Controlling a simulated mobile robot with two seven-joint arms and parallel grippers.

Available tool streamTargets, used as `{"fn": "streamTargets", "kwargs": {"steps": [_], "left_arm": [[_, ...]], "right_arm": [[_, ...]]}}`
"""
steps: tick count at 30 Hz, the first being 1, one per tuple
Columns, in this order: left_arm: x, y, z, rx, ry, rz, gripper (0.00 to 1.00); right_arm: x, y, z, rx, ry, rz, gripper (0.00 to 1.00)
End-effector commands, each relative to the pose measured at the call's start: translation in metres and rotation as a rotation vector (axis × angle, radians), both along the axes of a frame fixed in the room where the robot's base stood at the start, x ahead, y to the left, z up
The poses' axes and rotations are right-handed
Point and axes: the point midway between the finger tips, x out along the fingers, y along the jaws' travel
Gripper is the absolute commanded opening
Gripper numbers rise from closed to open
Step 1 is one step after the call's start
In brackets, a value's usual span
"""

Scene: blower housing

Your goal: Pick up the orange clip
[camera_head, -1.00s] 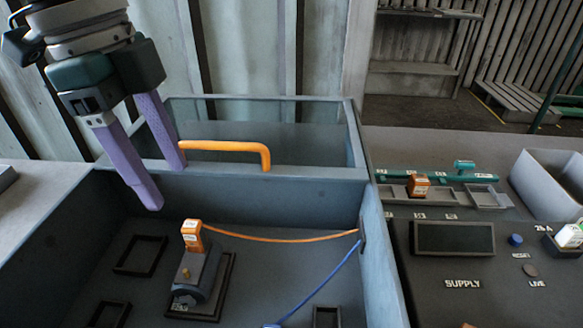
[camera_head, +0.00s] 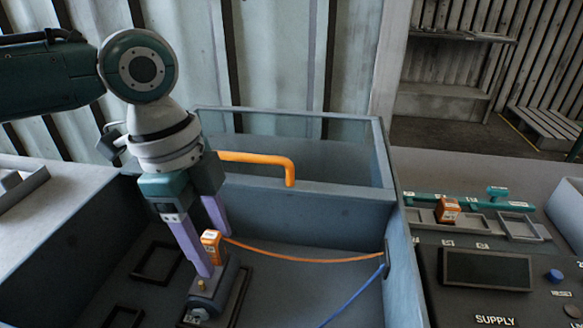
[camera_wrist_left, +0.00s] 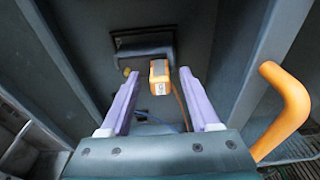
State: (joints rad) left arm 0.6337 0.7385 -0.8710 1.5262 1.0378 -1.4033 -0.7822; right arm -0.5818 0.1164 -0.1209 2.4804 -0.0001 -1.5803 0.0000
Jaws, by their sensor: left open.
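The orange clip (camera_head: 212,245) with a white label stands on the dark block (camera_head: 212,287) inside the grey housing box. An orange cable runs from the clip to the box's right wall. My left gripper (camera_head: 214,255) is open, its purple fingers pointing down at the clip. In the left wrist view the clip (camera_wrist_left: 159,77) shows beyond and between the two fingertips (camera_wrist_left: 158,82), and no contact is visible. In the head view the near finger partly covers the clip's left side. My right gripper is not in view.
An orange handle (camera_head: 262,160) stands on the box's rear divider, close to my left gripper, and shows at right in the left wrist view (camera_wrist_left: 285,112). A blue cable (camera_head: 350,297) crosses the box floor. A second orange piece (camera_head: 447,209) sits in the tray at right.

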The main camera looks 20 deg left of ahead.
Motion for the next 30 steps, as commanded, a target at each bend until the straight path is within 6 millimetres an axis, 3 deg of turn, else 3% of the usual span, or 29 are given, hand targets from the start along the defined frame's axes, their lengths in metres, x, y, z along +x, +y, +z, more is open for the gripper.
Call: {"fn": "streamTargets", "kwargs": {"steps": [3,19,30], "left_arm": [[-0.0001,0.0000,0.0003,0.000,0.000,0.000,0.61],[-0.0001,0.0002,0.0006,0.000,0.000,0.001,0.02],[0.0003,0.0002,0.0042,0.000,0.000,0.001,0.00]], "right_arm": [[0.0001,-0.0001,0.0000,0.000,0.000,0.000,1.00],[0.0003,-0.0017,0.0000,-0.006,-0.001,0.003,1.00],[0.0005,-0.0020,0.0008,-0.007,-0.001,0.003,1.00]]}}
